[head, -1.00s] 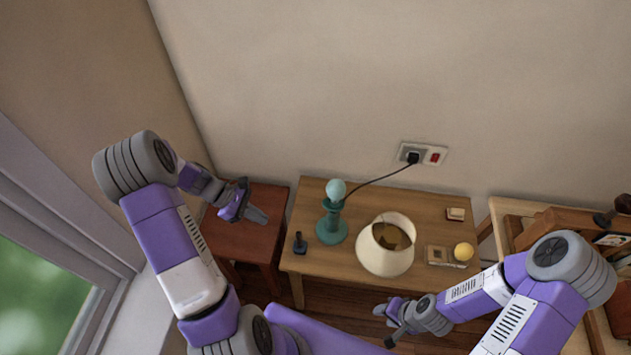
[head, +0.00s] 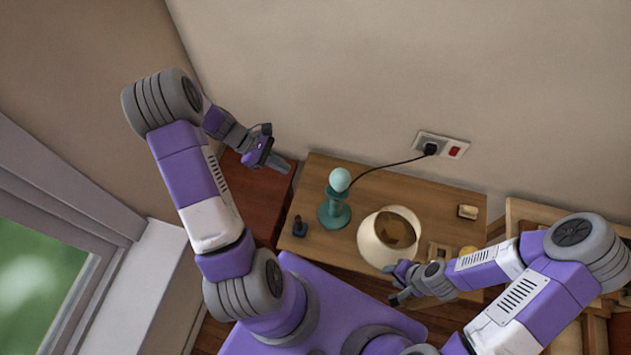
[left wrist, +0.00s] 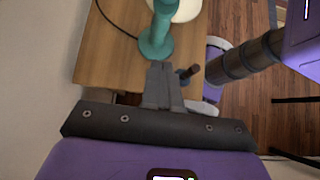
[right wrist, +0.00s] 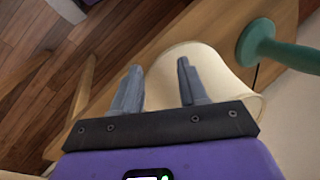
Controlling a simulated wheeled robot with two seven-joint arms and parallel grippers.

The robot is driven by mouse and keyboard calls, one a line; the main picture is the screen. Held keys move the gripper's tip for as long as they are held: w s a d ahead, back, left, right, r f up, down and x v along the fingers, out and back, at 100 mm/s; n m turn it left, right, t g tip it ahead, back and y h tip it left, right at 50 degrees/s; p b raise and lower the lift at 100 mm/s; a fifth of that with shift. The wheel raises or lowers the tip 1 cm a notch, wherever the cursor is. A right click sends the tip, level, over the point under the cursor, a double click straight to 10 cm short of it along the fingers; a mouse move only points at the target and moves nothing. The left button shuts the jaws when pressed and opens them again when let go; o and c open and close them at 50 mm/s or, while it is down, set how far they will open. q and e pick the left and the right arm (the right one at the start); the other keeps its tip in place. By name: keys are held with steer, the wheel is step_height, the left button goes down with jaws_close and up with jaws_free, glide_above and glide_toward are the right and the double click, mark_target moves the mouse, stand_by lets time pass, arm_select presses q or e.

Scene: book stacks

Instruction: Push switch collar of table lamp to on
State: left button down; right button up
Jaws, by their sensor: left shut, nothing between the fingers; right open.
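The table lamp (head: 334,213) stands upright on the wooden table, with a teal base and stem and a bare pale bulb (head: 340,179) on top. Its collar just under the bulb is too small to make out. My left gripper (head: 287,167) is shut and empty, left of the lamp and apart from it. In the left wrist view the shut fingers (left wrist: 161,68) point toward the lamp's teal base (left wrist: 157,42). My right gripper (head: 392,284) is open and empty near the table's front edge, in front of the lampshade (head: 370,246). The lampshade also shows in the right wrist view (right wrist: 222,72).
A small dark stick-like object (head: 299,228) stands left of the lamp. A cord runs from the lamp to the wall outlet (head: 440,146), which has a red switch. A small box (head: 468,212) lies at the back right. A reddish side table (head: 240,200) stands left.

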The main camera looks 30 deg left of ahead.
mark_target(326, 189)
arm_select(q)
steer(key=d+r+x, duration=0.1)
steer(key=r+x, duration=0.1)
steer(key=x, duration=0.9)
steer(key=shift+w+d, duration=0.25)
steer(key=shift+d, duration=0.3)
steer(key=shift+f, duration=0.1)
steer(key=shift+w+d, duration=0.15)
steer(key=shift+d, duration=0.85)
steer(key=shift+f, duration=0.1)
